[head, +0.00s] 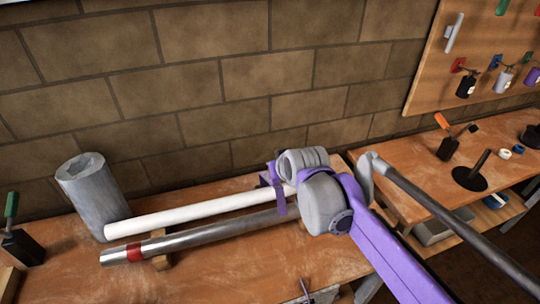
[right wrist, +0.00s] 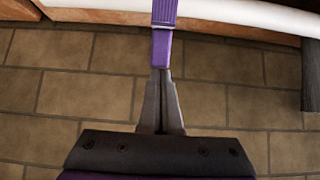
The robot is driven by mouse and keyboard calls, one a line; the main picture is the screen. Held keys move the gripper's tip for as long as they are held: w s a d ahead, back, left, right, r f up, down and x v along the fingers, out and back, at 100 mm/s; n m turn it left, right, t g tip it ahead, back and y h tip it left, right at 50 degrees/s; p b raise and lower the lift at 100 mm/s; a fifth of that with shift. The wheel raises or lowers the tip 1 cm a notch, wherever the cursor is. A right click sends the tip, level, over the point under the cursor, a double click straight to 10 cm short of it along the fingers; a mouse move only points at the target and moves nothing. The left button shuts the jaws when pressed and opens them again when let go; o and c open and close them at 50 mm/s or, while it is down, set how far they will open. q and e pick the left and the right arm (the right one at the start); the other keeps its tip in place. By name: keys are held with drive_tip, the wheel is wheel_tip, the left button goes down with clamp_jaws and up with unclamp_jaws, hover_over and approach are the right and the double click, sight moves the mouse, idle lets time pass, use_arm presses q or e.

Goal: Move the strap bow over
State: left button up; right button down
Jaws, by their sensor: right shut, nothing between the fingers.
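A purple strap (right wrist: 163,35), which I take to be the strap bow, crosses the white tube (right wrist: 245,14) in the right wrist view. In the head view, purple parts (head: 280,202) show at the right end of the white tube (head: 200,212); I cannot tell strap from gripper there. My right gripper (right wrist: 160,72) has its fingers together, tips right at the plain end of the strap. Nothing is held; I cannot tell whether the tips touch it. In the head view my arm hides much of this spot. My left gripper is not in view.
A grey cylinder (head: 88,190) stands at the white tube's left end. A steel tube (head: 215,234) with a red band lies in front, over a wooden support (head: 160,262). A brick wall (head: 220,95) closes the back. A second bench (head: 425,165) with tools is at right.

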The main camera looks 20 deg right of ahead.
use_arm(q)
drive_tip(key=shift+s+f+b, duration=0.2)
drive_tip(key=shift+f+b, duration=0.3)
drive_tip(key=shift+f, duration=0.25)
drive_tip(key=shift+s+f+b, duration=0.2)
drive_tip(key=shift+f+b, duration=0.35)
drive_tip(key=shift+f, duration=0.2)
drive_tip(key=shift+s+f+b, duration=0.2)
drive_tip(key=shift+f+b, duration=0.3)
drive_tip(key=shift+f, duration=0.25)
use_arm(e)
drive_tip(key=s+f+t, duration=0.3)
drive_tip(key=s+f, duration=0.5)
drive_tip(key=s, duration=0.1)
drive_tip(key=shift+f, duration=0.4)
drive_tip(key=shift+d, duration=0.1)
